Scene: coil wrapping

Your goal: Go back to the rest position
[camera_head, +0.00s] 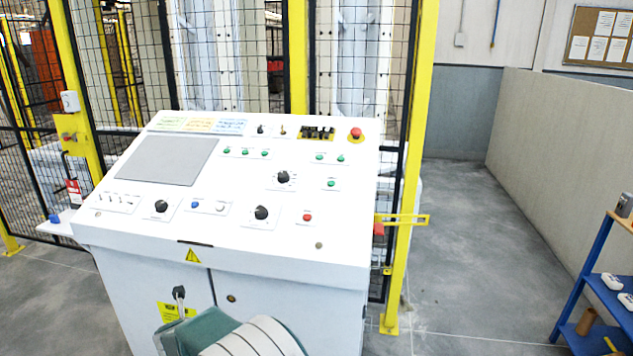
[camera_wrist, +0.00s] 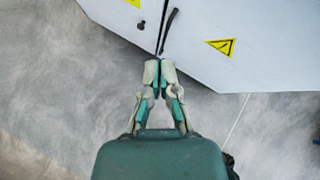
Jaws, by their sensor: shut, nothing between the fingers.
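My gripper (camera_wrist: 159,72) shows in the wrist view with its fingers together and nothing between them. Its fingertips overlap the lower edge of the white control cabinet in that picture; I cannot tell how far apart they are. In the head view the white control console (camera_head: 250,240) stands in front of me, with a grey screen (camera_head: 166,160), dark knobs, green buttons and a red emergency button (camera_head: 356,133) on its sloped top. Part of my arm shows at the bottom of the head view; the gripper fingers are not visible there.
A yellow-framed mesh fence (camera_head: 412,150) stands behind the console. At the right are a blue shelf (camera_head: 591,285) with small items and a beige partition (camera_head: 560,150). Grey floor (camera_head: 455,240) is clear between fence and partition.

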